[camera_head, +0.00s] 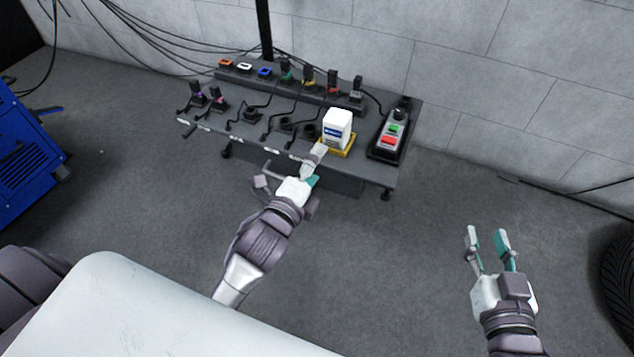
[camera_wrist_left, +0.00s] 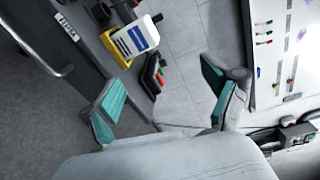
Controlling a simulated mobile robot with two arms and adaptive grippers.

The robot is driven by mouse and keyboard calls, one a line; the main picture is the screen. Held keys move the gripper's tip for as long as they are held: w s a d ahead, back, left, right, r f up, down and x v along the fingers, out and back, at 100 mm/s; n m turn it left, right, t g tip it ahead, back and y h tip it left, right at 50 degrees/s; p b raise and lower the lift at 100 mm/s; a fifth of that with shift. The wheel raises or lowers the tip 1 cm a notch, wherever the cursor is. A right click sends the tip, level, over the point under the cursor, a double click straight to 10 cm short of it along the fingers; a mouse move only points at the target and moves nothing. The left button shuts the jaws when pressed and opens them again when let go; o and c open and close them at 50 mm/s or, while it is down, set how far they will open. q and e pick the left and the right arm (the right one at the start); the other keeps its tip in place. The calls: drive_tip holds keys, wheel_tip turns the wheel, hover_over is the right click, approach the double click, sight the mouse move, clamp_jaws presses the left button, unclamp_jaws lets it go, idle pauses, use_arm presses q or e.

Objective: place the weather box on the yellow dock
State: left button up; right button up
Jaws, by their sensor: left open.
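The weather box (camera_head: 337,128) is a white box with a blue label. It stands upright on the yellow dock (camera_head: 347,148) at the right part of the dark bench. In the left wrist view the weather box (camera_wrist_left: 136,38) and the edge of the yellow dock (camera_wrist_left: 108,44) show beyond my fingers. My left gripper (camera_head: 315,165) is just in front of the dock; in its wrist view the fingers (camera_wrist_left: 165,95) are spread wide with nothing between them, apart from the box. My right gripper (camera_head: 488,238) is open and empty over the floor at the right.
The dark bench (camera_head: 235,140) carries several small coloured docks, plugs and cables. A control box with green and red buttons (camera_head: 391,133) stands right of the yellow dock. A blue cabinet (camera_head: 25,150) is at the left and a tire (camera_head: 620,255) at the right. The floor between is clear.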

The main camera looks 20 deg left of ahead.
use_arm(q)
drive_tip(key=s+d+r+n+h, duration=0.1)
drive_tip(key=s+n, duration=0.3)
drive_tip(key=n, duration=0.5)
drive_tip(key=s+d+r+n+g+h, duration=0.1)
drive_tip(key=s+d+r+n, duration=0.2)
drive_tip(key=n, duration=0.6)
drive_tip(key=shift+s+r+h, duration=0.25)
drive_tip(key=shift+s+h, duration=0.05)
drive_tip(key=shift+s, duration=0.5)
drive_tip(key=shift+g, duration=0.3)
